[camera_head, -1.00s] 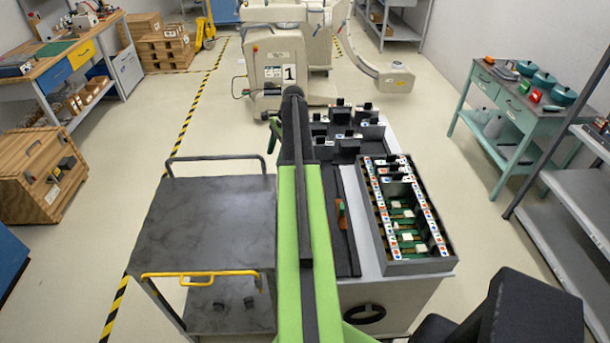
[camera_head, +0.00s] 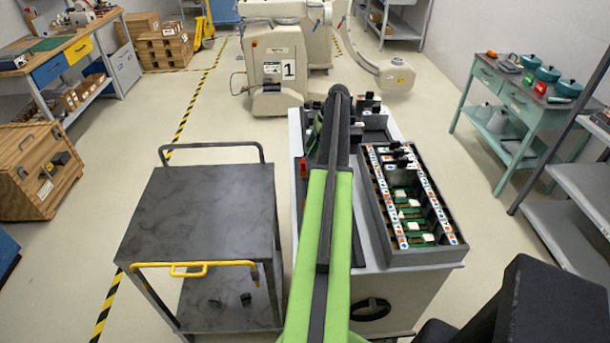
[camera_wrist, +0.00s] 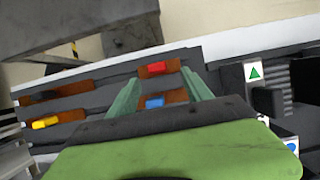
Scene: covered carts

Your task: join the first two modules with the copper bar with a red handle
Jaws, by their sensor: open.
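The copper bar with a red handle (camera_wrist: 156,68) lies in a dark rack in the wrist view, just past my fingertips and roughly between them. My gripper (camera_wrist: 161,80) is open, with its two green fingers apart and nothing held. A copper bar with a blue handle (camera_wrist: 155,102) shows between the fingers, closer to the palm. In the head view the red handle (camera_head: 303,168) shows just left of my arm, which hides most of the rack and gripper. The modules (camera_head: 408,214), with white blocks and green parts, sit in a dark open crate (camera_head: 430,257) on the right of the cart.
A bar with a yellow handle (camera_wrist: 45,123) and one with a dark handle (camera_wrist: 45,97) lie at the left of the rack. A bare-topped grey trolley (camera_head: 200,215) stands left of the cart. Dark blocks (camera_head: 372,122) stand at the cart's far end.

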